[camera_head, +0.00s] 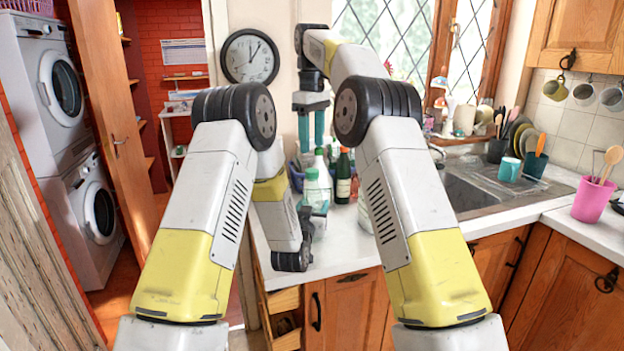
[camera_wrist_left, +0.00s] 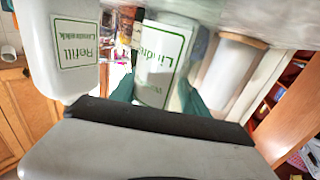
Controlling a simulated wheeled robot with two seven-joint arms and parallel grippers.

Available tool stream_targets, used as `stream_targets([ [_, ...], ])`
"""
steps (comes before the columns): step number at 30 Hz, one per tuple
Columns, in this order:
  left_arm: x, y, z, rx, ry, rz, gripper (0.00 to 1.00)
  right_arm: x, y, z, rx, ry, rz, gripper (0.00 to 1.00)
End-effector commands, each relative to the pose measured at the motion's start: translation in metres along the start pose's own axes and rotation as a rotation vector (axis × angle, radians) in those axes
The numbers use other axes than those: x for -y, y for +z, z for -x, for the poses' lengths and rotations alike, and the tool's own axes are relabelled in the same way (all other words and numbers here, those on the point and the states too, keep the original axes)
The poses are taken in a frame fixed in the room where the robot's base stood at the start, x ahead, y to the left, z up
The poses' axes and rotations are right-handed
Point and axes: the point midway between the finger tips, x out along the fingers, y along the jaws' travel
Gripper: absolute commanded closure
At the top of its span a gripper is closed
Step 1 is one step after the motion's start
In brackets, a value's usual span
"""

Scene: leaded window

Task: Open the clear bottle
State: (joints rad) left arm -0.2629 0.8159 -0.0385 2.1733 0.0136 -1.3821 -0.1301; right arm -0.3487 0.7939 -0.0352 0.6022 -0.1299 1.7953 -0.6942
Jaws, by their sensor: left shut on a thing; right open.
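The clear bottle (camera_head: 313,191) with a teal-green cap (camera_head: 312,174) stands upright on the counter's left part. My left gripper (camera_head: 309,222) is low beside it; its fingers are mostly hidden in the head view. In the left wrist view, the teal fingers of my left gripper (camera_wrist_left: 160,98) are shut on the bottle's body, on either side of a white label with green print (camera_wrist_left: 160,62). My right gripper (camera_head: 311,128) is open and empty. Its two teal fingers point down above the bottle cap, with a gap between.
A dark green bottle (camera_head: 343,176) stands close to the right of the clear bottle. A white bottle with a "Refill" label (camera_wrist_left: 72,45) is near the left gripper. The sink (camera_head: 468,190) lies further right. The counter front (camera_head: 342,258) is bare.

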Motion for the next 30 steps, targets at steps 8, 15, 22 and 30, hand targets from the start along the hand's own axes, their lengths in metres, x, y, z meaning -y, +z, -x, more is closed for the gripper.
stream_targets([
  [8,0.0000,-0.0002,0.0000,0.000,0.000,0.000,1.00,0.0003,-0.0003,-0.0007,0.002,0.000,-0.559,0.47],
  [15,0.0000,-0.0002,0.0000,0.000,0.000,0.000,1.00,0.0001,0.0000,-0.0010,0.003,0.000,-1.121,0.47],
  [22,0.0000,-0.0002,-0.0001,-0.001,0.000,0.000,1.00,0.0004,-0.0003,-0.0011,0.003,0.001,-1.660,0.47],
  [30,0.0000,-0.0002,0.0000,0.000,0.000,0.000,1.00,0.0003,-0.0003,-0.0010,0.003,0.001,-2.294,0.47],
])
